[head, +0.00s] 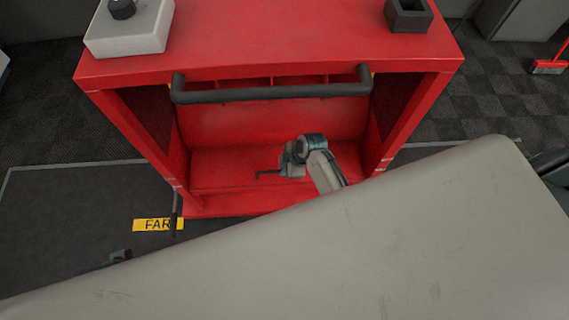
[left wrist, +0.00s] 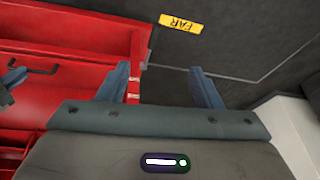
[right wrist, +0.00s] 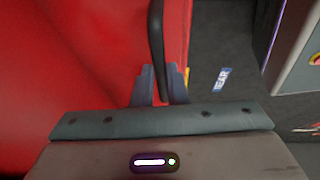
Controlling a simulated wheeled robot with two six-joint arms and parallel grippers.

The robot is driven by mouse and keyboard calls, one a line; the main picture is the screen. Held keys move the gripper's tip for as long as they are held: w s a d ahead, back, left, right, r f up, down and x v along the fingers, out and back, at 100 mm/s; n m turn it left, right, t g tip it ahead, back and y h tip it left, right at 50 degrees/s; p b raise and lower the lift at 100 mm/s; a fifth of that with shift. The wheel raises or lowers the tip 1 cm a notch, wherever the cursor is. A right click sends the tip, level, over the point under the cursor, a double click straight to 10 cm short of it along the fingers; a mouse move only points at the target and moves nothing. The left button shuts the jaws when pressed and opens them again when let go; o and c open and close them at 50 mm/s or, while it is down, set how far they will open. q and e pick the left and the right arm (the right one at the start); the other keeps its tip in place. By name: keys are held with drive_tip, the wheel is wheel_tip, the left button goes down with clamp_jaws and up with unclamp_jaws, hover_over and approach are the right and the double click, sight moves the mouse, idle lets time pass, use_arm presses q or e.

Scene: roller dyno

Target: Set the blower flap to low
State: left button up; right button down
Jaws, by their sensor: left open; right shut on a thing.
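The red machine (head: 270,40) stands in front of me with its front open. A black bent rod (head: 268,173) sticks out low in the opening, also seen in the left wrist view (left wrist: 35,68). My right gripper (head: 293,160) is beside that rod. In the right wrist view its fingers (right wrist: 161,88) are shut on a black bar (right wrist: 156,40); I cannot tell whether this is the bent rod. My left gripper (left wrist: 160,80) is open and empty beside the machine's red side post (left wrist: 138,50). No flap or low mark can be made out.
A thick black handle bar (head: 270,92) crosses the machine's front. A white box with a knob (head: 130,30) and a dark open box (head: 408,16) sit on top. A yellow FAR label (head: 155,225) and a NEAR label (right wrist: 222,80) lie near the machine. My arm hides much of the foreground.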

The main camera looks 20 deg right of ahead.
drive_tip(key=c, duration=1.5)
unclamp_jaws()
drive_tip(key=shift+s+a+f, duration=0.15)
drive_tip(key=shift+s+f, duration=0.15)
drive_tip(key=shift+s, duration=0.1)
use_arm(q)
drive_tip(key=shift+r, duration=0.6)
use_arm(e)
drive_tip(key=shift+o, duration=0.2)
drive_tip(key=shift+w+r, duration=0.1)
drive_tip(key=shift+d+r, duration=0.2)
drive_tip(key=shift+r, duration=0.2)
drive_tip(key=p+v, duration=0.1)
drive_tip(key=v, duration=0.1)
drive_tip(key=shift+d+r, duration=0.15)
drive_tip(key=shift+r, duration=0.25)
use_arm(q)
drive_tip(key=shift+g, duration=0.4)
drive_tip(key=x, duration=0.2)
drive_tip(key=p+x, duration=0.1)
drive_tip(key=x, duration=0.2)
drive_tip(key=shift+s+a+f, duration=0.1)
drive_tip(key=shift+a+f, duration=0.05)
drive_tip(key=shift+a, duration=0.1)
use_arm(e)
drive_tip(key=v, duration=0.7)
